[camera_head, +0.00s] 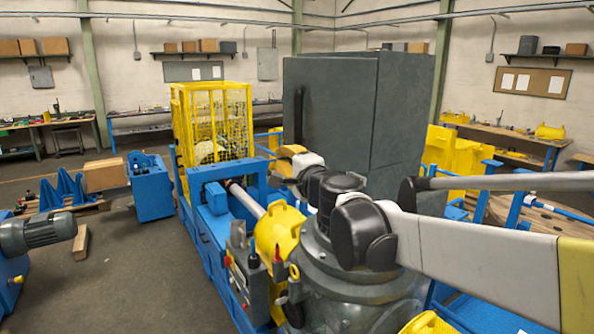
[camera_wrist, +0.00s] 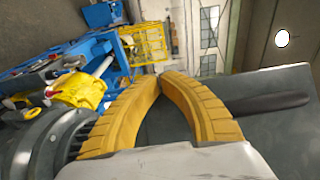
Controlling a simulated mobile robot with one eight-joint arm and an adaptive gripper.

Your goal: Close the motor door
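A large grey panel with a vertical dark handle (camera_head: 299,120) near its left edge looks like the motor door (camera_head: 335,115); how far it is open I cannot tell. It stands behind my arm in the head view. In the wrist view the grey panel (camera_wrist: 285,140) fills the right side, and its dark handle (camera_wrist: 262,105) lies to the right of my fingers. My gripper (camera_head: 284,158) is in front of the panel's lower left in the head view. In the wrist view its yellow fingers (camera_wrist: 161,77) meet at the tips, with nothing visible between them.
A yellow mesh cage (camera_head: 212,125) stands on the blue machine frame (camera_head: 205,235) left of the panel. A yellow guard (camera_head: 280,235) and a shaft (camera_head: 246,200) lie below my gripper. Yellow barriers (camera_head: 455,155) stand at right. Floor (camera_head: 100,285) is open at left.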

